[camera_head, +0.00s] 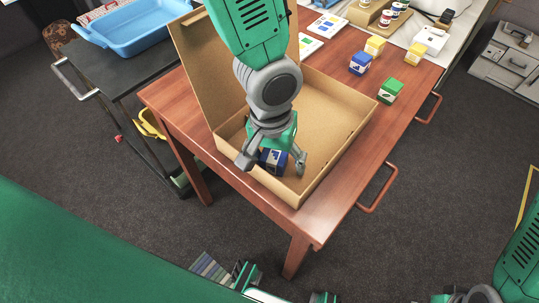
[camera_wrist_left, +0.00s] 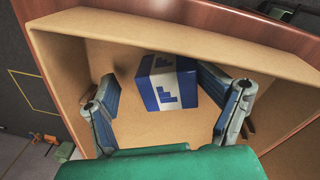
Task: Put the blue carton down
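The blue carton (camera_head: 272,160), a blue and white cube, is inside the open brown cardboard box (camera_head: 335,112), near its front corner. In the left wrist view the carton (camera_wrist_left: 162,84) rests on the box floor near the far wall. My left gripper (camera_head: 273,162) is lowered into the box, its fingers spread on both sides of the carton. In the left wrist view my left gripper (camera_wrist_left: 168,112) is open, with a clear gap on the left of the carton. On the right, the finger lies close to it; I cannot tell whether it touches. My right gripper does not show.
The wooden table (camera_head: 330,208) carries the box, whose lid (camera_head: 208,75) stands up on the left. To the right are a green carton (camera_head: 390,91), another blue carton (camera_head: 360,63) and yellow cartons (camera_head: 375,46). A black cart (camera_head: 135,70) holds a blue tray (camera_head: 130,32).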

